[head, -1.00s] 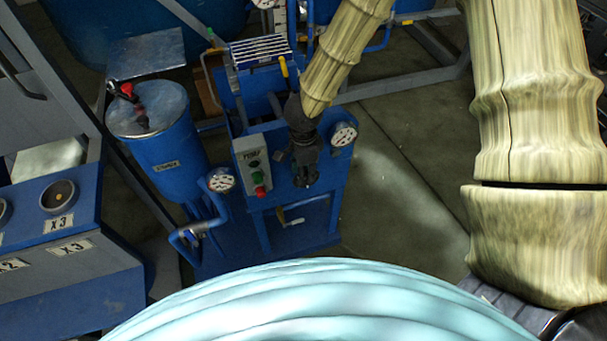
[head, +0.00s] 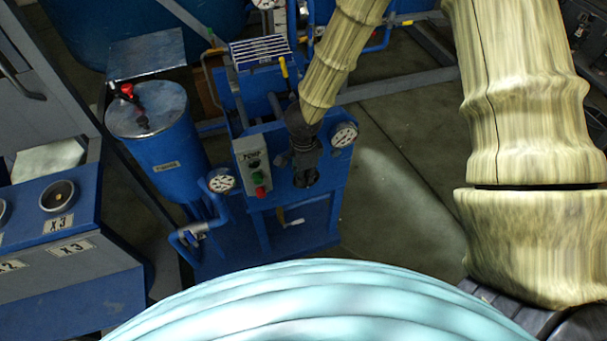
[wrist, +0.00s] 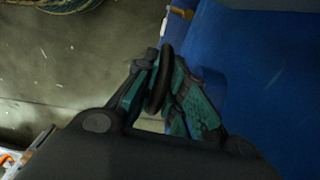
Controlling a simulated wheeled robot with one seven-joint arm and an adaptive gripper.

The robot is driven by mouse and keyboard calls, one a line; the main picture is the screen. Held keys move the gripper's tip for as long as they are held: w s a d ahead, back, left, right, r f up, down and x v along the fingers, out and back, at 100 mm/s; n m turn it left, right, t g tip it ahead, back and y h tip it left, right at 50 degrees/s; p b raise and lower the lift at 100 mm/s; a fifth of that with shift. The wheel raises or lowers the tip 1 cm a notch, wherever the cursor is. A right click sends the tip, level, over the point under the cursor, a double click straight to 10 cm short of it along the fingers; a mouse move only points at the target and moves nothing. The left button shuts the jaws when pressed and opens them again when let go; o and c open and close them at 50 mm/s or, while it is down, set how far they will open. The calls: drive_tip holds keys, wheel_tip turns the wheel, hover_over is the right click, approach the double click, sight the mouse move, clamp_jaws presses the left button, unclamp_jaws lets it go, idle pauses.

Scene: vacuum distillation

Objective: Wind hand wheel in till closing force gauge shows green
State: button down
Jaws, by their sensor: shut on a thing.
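The black hand wheel (head: 306,179) is on the front of the blue pump stand, partly hidden by my gripper (head: 304,160). In the wrist view the wheel's dark rim (wrist: 161,80) is edge-on between the teal finger pads of my gripper (wrist: 160,98), which is shut on it. A round white gauge (head: 344,134) is to the right of my gripper, and another (head: 222,183) is to the left. Their needles and any green zone are too small to read, and I cannot tell which one shows closing force.
A grey switch box (head: 252,165) with green and red buttons is just left of my gripper. A blue cylindrical tank (head: 172,158) stands further left. A crank-like handle (head: 291,221) is low on the stand. Open floor (head: 400,190) lies to the right.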

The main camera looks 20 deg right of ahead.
drive_tip(key=shift+d+r+y+p, duration=0.25)
drive_tip(key=shift+y+p, duration=0.65)
drive_tip(key=shift+p, duration=2.05)
drive_tip(key=shift+f+y+p, duration=0.15)
drive_tip(key=shift+y+p, duration=0.35)
drive_tip(key=shift+p, duration=0.25)
drive_tip(key=c, duration=1.5)
unclamp_jaws()
drive_tip(key=shift+d, duration=0.1)
drive_tip(key=shift+v, duration=6)
